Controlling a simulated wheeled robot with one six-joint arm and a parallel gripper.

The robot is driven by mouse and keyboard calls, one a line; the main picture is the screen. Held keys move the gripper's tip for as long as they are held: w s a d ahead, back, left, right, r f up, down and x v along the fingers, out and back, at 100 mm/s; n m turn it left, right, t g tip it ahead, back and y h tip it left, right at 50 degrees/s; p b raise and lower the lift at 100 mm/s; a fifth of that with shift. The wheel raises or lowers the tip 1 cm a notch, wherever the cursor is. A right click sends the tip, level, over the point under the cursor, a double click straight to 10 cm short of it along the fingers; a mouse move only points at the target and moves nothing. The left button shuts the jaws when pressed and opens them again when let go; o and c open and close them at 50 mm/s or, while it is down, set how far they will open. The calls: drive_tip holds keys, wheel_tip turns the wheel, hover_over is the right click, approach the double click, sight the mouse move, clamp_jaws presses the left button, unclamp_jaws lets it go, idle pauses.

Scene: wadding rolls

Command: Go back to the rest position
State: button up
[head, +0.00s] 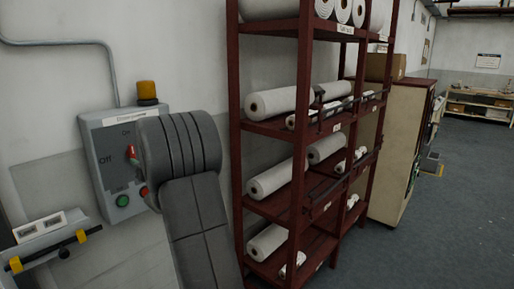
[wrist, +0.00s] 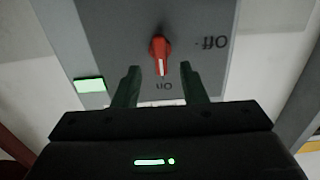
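My gripper (wrist: 159,69) shows in the wrist view with its two dark green fingers apart and nothing between them that I can see gripped. The red rotary switch (wrist: 160,50) is just beyond the fingertips, and its white mark points to "On". The switch sits on a grey control box (head: 100,165), seen at the left in the head view, where the red switch (head: 132,153) shows too. In the head view my grey arm covers the box's right part, and my gripper is hidden.
An amber lamp (head: 147,91) tops the box. Green (head: 122,201) and red (head: 144,192) buttons are below the switch. A dark red rack (head: 238,130) with white rolls stands to the right of my arm. A beige cabinet (head: 402,150) is beyond it. Floor (head: 455,205) is clear at right.

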sight(134, 155)
drive_tip(key=p+x, duration=0.1)
drive_tip(key=x, duration=0.5)
drive_tip(key=shift+w+a+p, duration=0.15)
drive_tip(key=shift+w+p, duration=0.05)
drive_tip(key=shift+p, duration=0.1)
